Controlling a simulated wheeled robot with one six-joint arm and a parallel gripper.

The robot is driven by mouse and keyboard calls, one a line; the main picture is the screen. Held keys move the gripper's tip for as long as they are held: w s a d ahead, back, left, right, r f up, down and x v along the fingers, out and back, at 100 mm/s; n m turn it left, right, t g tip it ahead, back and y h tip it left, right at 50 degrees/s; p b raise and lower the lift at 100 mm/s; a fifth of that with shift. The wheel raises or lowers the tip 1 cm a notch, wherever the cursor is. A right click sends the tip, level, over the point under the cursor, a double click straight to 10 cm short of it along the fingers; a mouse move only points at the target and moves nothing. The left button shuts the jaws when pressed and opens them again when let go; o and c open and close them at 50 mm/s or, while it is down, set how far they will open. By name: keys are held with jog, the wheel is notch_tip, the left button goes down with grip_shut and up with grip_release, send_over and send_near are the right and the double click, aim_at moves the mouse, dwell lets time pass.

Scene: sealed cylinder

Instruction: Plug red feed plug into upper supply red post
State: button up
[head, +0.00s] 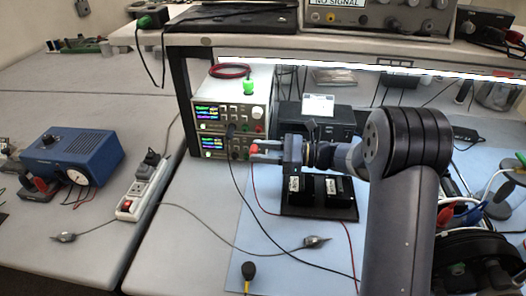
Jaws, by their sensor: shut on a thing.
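The upper supply (206,101) is the top one of two stacked bench units under the shelf, its lit display facing me. Its red post (259,128) shows small at the lower right of its front panel. My gripper (256,151) is shut on the red feed plug (255,148), in front of the lower supply's (208,154) right side, a little below the upper red post. The plug appears apart from that post, but depth is hard to judge. A red wire (254,190) hangs below the gripper. The fingers partly hide the lower supply's right posts.
A black plug (230,129) with a black cable sits at the upper supply's lower edge. A red cable coil (231,71) and a green object (249,87) lie on top. A black tray (319,205) with dark blocks is below my wrist. A white power strip (147,188) stands left.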

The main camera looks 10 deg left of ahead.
jog(key=shift+w+a, duration=0.15)
jog(key=shift+w, duration=2.7)
